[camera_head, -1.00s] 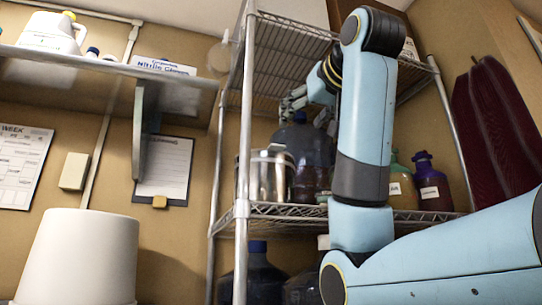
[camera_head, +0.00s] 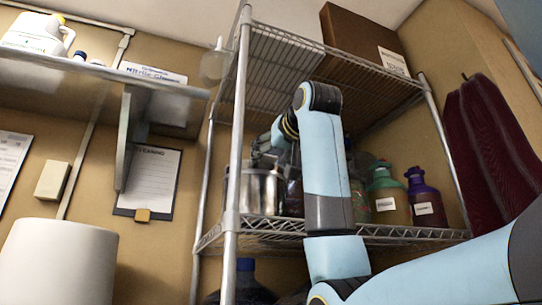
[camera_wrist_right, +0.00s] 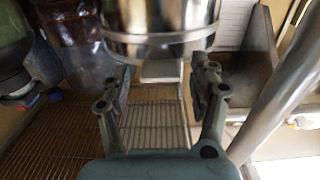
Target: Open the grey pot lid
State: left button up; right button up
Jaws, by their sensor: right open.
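The shiny grey metal pot (camera_head: 262,192) stands on the middle wire shelf, partly behind my right arm. In the right wrist view the pot (camera_wrist_right: 160,18) shows at the top, seemingly upside down. A pale flat tab (camera_wrist_right: 161,70), apparently the lid's handle, sticks out past the pot's rim. My right gripper (camera_wrist_right: 160,80) is open, its two fingers apart on either side of this tab; I cannot tell whether they touch it. In the head view the right gripper (camera_head: 266,148) is just above the pot, its fingers hard to make out. My left gripper is out of view.
Green (camera_head: 389,198) and purple (camera_head: 425,202) bottles stand to the right on the same shelf. A metal shelf post (camera_head: 236,150) rises left of the pot. The upper wire shelf (camera_head: 290,55) hangs above, with a brown box (camera_head: 360,35) on it.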

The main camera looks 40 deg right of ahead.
jog(key=shift+w, duration=0.1)
jog(key=c, duration=0.7)
grip_shut()
